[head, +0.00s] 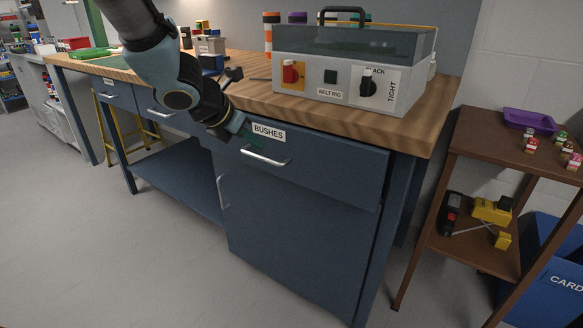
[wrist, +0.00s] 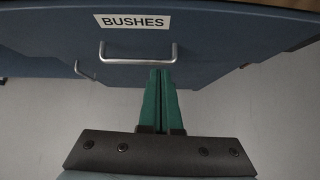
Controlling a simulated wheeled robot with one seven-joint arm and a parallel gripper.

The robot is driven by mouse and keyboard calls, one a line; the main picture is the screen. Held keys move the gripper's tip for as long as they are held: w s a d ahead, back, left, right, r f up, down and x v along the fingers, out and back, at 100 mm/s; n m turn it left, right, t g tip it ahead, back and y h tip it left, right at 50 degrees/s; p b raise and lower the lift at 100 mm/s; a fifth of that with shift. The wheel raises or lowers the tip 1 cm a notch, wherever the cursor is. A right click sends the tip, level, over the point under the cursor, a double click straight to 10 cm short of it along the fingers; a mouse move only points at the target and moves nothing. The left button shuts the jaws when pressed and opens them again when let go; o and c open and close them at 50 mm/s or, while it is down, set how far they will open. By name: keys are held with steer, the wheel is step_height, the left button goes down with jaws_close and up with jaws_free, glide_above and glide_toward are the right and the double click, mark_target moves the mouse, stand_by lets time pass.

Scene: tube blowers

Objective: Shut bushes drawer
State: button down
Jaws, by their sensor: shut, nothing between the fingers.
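The bushes drawer (head: 312,160) is a dark blue front under the wooden worktop, with a white BUSHES label (head: 268,132) and a silver bar handle (head: 266,158). The front looks close to the cabinet, perhaps slightly proud; I cannot tell whether any gap is left. My gripper (head: 243,130) is at the drawer's left part, beside the label. In the wrist view the green fingers of my gripper (wrist: 160,73) are together and empty. Their tips appear just below the right end of the handle (wrist: 138,52), outside its loop. Contact with the drawer front (wrist: 215,38) cannot be told.
A belt rig (head: 345,75) stands on the worktop (head: 440,105) above the drawer. A cabinet door (head: 290,225) is below it. A brown shelf unit (head: 470,170) and a blue bin (head: 560,265) stand at the right. The grey floor (head: 120,250) in front is clear.

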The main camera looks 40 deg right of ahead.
mark_target(283, 142)
steer(key=shift+n, duration=0.4)
steer(key=b+x, duration=0.2)
steer(key=x, duration=0.8)
steer(key=shift+s+d+r, duration=0.15)
steer(key=d, duration=0.2)
steer(key=w+d, duration=0.1)
steer(key=d, duration=0.1)
steer(key=shift+r+p, duration=0.1)
steer(key=shift+p, duration=0.25)
steer(key=shift+w+d, duration=0.1)
steer(key=shift+d, duration=0.25)
steer(key=shift+r, duration=0.1)
steer(key=shift+r, duration=0.1)
